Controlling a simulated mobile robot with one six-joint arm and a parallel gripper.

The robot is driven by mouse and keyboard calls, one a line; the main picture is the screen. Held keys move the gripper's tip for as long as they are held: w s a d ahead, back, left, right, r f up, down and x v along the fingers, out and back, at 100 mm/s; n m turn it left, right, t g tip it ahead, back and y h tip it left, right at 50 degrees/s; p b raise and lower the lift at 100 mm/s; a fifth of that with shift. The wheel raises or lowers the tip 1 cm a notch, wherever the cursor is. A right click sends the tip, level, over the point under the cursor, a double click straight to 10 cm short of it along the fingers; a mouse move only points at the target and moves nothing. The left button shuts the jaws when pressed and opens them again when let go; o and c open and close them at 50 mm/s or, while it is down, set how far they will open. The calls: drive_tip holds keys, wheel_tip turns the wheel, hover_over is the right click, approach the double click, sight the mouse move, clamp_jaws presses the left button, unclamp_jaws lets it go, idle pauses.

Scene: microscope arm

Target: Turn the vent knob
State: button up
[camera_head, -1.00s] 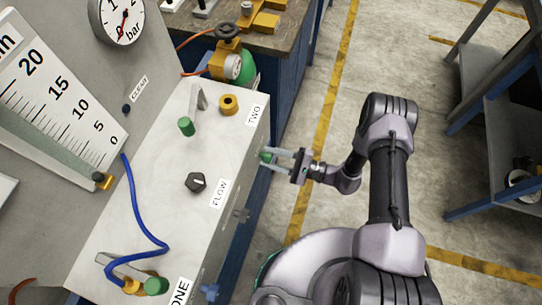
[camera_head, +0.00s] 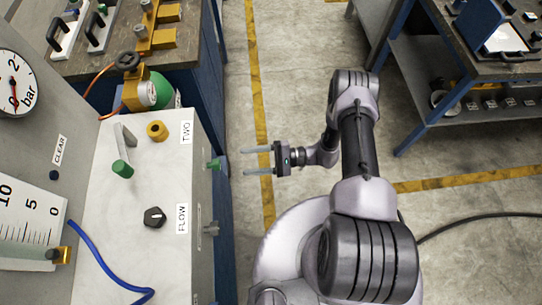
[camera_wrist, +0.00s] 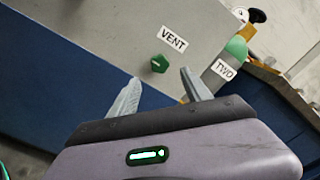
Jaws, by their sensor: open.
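The vent knob is the small green knob (camera_wrist: 159,63) under the VENT label (camera_wrist: 172,39) on the side face of the grey panel box. It also shows at the box's right side in the head view (camera_head: 214,164). It has a small pale mark, whose direction I cannot tell well. My gripper (camera_head: 245,162) is open and empty, its fingers pointing at the knob with a clear gap between. In the wrist view my gripper (camera_wrist: 160,78) has the knob just beyond and between its fingertips, not touching.
The box top carries a black FLOW knob (camera_head: 155,217), a green-tipped lever (camera_head: 122,168), a yellow fitting (camera_head: 157,130) and a blue hose (camera_head: 105,268). A workbench (camera_head: 190,55) stands behind. Clear floor lies right of the box; a shelf table (camera_head: 440,75) stands at upper right.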

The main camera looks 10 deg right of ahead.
drive_tip(key=d, duration=0.7)
drive_tip(key=shift+s, duration=0.3)
